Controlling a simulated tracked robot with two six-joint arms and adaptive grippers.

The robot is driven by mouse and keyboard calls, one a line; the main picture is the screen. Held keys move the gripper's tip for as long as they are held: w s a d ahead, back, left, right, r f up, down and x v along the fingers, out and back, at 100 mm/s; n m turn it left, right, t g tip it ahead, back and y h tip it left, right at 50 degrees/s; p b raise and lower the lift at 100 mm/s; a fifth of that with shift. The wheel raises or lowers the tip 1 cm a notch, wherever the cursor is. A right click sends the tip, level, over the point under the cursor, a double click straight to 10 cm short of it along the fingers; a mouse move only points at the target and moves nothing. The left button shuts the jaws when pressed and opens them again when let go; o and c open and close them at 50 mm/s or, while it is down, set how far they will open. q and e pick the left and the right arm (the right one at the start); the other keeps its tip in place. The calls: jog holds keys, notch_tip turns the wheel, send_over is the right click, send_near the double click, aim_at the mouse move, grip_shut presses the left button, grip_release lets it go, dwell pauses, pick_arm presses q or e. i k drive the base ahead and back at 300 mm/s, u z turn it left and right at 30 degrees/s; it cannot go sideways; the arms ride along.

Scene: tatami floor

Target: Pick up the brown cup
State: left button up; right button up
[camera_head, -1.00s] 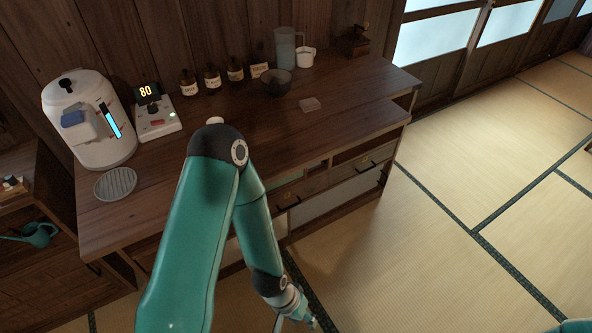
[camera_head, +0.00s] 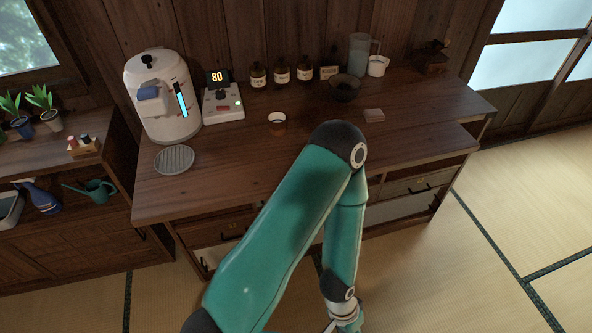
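A small cup (camera_head: 277,124) with a pale rim and dark inside stands on the wooden counter (camera_head: 235,170), in front of the bottles. It is the likeliest brown cup, but its outer colour is hard to tell at this size. My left arm comes up from the bottom, bends at an elbow just right of the cup and hangs down in front of the counter. My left gripper (camera_head: 345,326) is at the bottom edge, low and well away from the cup, mostly cut off. Its opening cannot be made out. My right gripper is out of view.
A white dispenser (camera_head: 160,100), a scale reading 80 (camera_head: 222,104) and a round grate (camera_head: 174,160) are left of the cup. A dark bowl (camera_head: 344,88), a jug (camera_head: 359,55), a white mug (camera_head: 378,66) and a small block (camera_head: 374,115) are to its right.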

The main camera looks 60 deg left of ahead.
aim_at(276, 120)
jog(key=k, duration=0.5)
jog(key=z, duration=0.65)
jog(key=i, duration=0.85)
jog(key=u, duration=2.5)
jog(key=i, duration=0.5)
jog(key=z, duration=0.1)
jog(key=k, duration=0.45)
jog(key=u, duration=0.05)
